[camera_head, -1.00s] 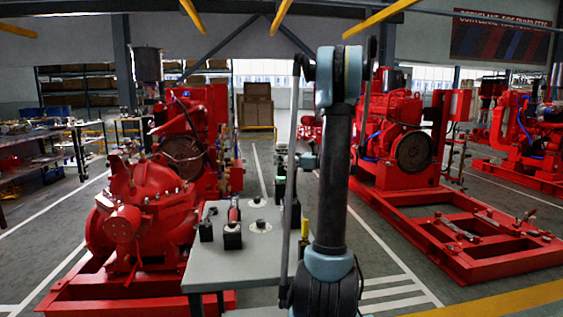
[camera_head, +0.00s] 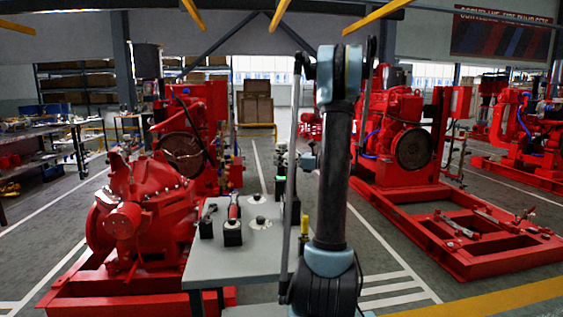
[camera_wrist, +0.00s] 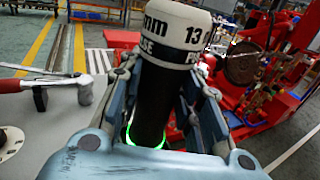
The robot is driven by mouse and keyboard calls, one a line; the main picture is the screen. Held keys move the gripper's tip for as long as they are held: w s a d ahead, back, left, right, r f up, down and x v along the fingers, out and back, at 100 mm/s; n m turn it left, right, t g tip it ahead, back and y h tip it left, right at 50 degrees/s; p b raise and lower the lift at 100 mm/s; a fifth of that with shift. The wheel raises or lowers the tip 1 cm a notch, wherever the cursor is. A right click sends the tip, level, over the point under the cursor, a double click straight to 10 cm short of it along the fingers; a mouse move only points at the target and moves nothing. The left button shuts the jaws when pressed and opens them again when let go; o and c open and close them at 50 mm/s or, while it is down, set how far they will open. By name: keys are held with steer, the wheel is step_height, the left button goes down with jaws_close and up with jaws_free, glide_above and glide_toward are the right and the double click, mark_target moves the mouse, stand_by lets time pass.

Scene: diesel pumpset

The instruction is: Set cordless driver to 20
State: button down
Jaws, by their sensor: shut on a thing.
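In the wrist view my gripper (camera_wrist: 170,100) is shut on a dark cylinder (camera_wrist: 155,98) with a white collar (camera_wrist: 178,25) printed "mm" and "13". The cylinder stands between the two fingers, and a green glowing ring shows near its lower end. I cannot tell whether this is the cordless driver; no setting of 20 is readable.
Another black block (camera_head: 206,228) and a pale round disc (camera_head: 258,223) are on the table. A red pump (camera_head: 140,205) stands close on the left. A red engine skid (camera_head: 460,230) lies to the right. Striped floor is open between the skid and my arm.

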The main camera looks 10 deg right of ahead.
steer(key=c, duration=1.1)
jaws_free()
steer(key=shift+d, duration=0.1)
steer(key=v, duration=1.1)
steer(key=shift+s+d, duration=0.2)
steer(key=shift+d, duration=0.15)
